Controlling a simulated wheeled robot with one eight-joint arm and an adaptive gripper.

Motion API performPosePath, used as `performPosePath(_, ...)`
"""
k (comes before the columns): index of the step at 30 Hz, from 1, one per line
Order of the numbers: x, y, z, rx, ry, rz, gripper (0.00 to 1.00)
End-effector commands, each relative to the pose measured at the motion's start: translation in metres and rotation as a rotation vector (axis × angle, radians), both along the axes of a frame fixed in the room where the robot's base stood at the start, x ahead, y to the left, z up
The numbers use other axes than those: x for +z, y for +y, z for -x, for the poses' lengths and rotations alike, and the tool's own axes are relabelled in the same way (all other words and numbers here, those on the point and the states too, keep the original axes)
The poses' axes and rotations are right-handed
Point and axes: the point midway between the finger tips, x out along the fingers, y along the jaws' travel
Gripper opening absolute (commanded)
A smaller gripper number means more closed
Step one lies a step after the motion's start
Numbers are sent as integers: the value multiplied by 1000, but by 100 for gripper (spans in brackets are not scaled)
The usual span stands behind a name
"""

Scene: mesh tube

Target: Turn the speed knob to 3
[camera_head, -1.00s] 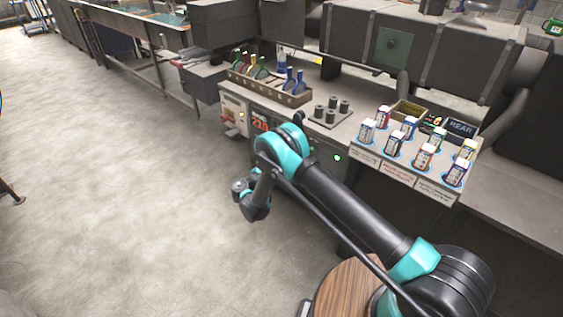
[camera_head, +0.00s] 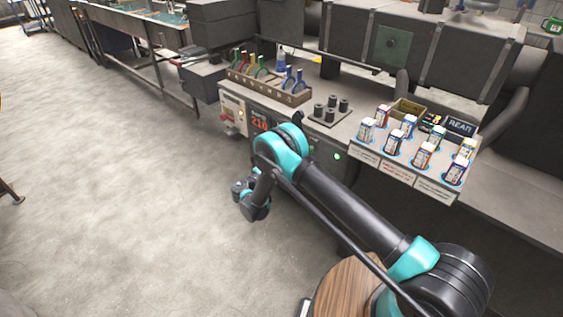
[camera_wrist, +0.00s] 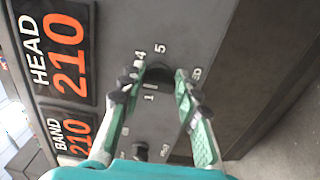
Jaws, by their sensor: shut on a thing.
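The speed knob (camera_wrist: 158,72) is a dark round knob on the grey control panel (camera_wrist: 195,30) in the wrist view. The digits 4, 5 and 1 show around it; the 2 and 3 are not readable. A label ending in "ED" is partly covered by the right finger. My gripper (camera_wrist: 159,80) has one green-and-black finger on each side of the knob and is shut on it. I cannot tell for sure where the knob points. In the head view my arm (camera_head: 280,148) hides the knob and the gripper's fingertips.
A second dark knob (camera_wrist: 140,151) sits lower on the panel, between the fingers. HEAD (camera_wrist: 68,57) and BAND (camera_wrist: 80,131) displays both read 210. Above the panel, the bench holds a tool rack (camera_head: 268,88), dark cylinders (camera_head: 331,107) and several small boxes (camera_head: 423,154). Open floor lies left.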

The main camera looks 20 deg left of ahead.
Motion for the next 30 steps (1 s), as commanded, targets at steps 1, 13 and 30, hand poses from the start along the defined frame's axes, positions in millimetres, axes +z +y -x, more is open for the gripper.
performPosePath(1, -1, 0, 1, -1, 0, -6, 3)
performPosePath(13, -1, 0, 1, -1, -4, -14, 3)
performPosePath(30, -1, 1, 3, 0, -4, -12, 53)
